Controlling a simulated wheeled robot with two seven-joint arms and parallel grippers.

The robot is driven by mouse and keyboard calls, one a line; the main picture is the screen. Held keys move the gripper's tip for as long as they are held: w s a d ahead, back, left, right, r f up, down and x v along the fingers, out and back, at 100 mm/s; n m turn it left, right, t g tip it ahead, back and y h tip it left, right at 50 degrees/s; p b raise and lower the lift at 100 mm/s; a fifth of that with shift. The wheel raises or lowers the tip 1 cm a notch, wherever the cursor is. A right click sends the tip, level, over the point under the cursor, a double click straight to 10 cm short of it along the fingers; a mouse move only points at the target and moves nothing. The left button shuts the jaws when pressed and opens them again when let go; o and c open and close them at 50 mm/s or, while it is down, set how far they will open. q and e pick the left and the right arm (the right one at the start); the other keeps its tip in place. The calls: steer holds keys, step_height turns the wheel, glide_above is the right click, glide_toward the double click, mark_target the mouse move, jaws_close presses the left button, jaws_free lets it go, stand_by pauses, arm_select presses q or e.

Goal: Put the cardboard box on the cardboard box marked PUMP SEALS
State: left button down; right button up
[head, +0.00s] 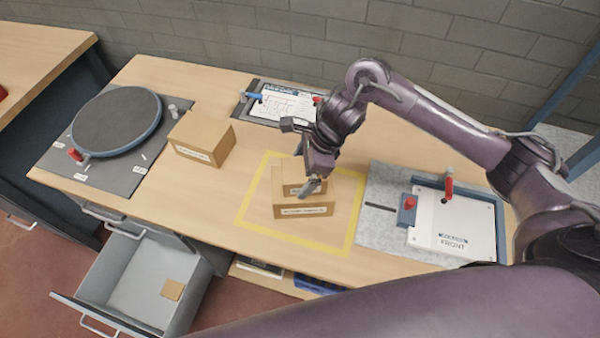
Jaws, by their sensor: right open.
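A small cardboard box (288,174) with a white label rests on top of a larger cardboard box (283,204) inside the yellow square on the bench. The larger box also has a label on its front; its print is too small to read. My right gripper (312,186) is open, right at the small box's right side, and hides part of it. I cannot tell whether its fingers touch the box. Another labelled cardboard box (203,138) stands to the left, outside the yellow square. My left gripper is not in view.
A round turntable (117,120) on a dark plate is at the left. A fixture with a white FRONT plate (455,225) is at the right. An open drawer (150,278) juts out below the front left edge.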

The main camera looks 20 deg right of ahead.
steer(key=v, duration=1)
steer(key=shift+s, duration=0.1)
